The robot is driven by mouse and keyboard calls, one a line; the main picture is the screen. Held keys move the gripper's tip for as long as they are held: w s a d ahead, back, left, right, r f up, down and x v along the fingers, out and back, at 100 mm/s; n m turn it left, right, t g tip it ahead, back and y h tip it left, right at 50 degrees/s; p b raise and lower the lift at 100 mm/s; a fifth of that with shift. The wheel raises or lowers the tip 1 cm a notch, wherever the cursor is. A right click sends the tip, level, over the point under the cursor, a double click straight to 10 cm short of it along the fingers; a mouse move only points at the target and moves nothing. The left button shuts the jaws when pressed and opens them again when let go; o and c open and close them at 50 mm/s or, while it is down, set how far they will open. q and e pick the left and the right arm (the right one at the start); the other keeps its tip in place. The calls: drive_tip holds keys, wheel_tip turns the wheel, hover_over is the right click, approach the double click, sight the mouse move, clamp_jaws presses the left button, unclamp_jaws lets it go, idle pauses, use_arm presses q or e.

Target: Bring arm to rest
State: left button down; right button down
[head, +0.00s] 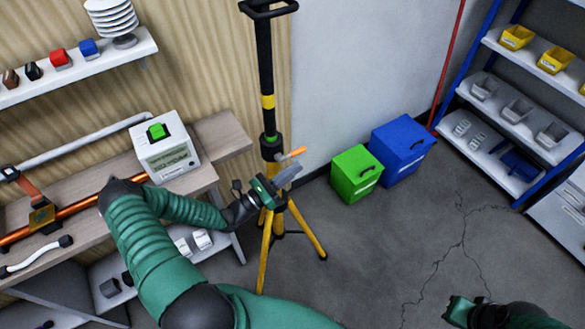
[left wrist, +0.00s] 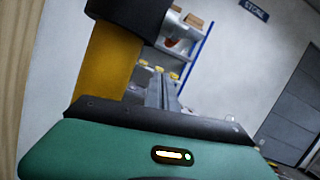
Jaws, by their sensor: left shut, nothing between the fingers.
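My left arm comes in from the lower left of the head view, and its gripper (head: 288,174) is shut and empty in front of the black and yellow tripod (head: 267,100). In the left wrist view a yellow tripod part (left wrist: 108,62) stands close beside the gripper (left wrist: 168,92); I cannot tell whether they touch. Part of my right arm shows at the lower right of the head view, above the floor, with its fingers out of clear sight.
A wooden bench (head: 222,137) with a white box (head: 165,148) stands at the left. A wall shelf (head: 80,68) is above it. A blue rack (head: 473,62) stands at the right. The cracked floor (head: 400,250) is clear.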

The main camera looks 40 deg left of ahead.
use_arm(q)
drive_tip(key=d+v, duration=0.1)
drive_tip(key=v, duration=0.8)
drive_tip(key=s+d+f+m+g+h, duration=0.1)
drive_tip(key=s+d+f+m+g, duration=0.1)
drive_tip(key=s+d+m+g, duration=0.7)
drive_tip(key=s+d+f+m+g+h, duration=0.1)
drive_tip(key=s+d+m+g, duration=0.2)
drive_tip(key=d+m+g, duration=0.65)
drive_tip(key=w+a+r+m+y, duration=0.1)
drive_tip(key=r+m+y, duration=0.3)
drive_tip(key=m, duration=0.4)
drive_tip(key=w+a+r+m+t+y, duration=0.1)
drive_tip(key=w+r+m+y, duration=0.3)
drive_tip(key=m, duration=0.4)
drive_tip(key=shift+a+r+y, duration=0.5)
drive_tip(key=shift+r+y, duration=0.05)
drive_tip(key=shift+y, duration=0.05)
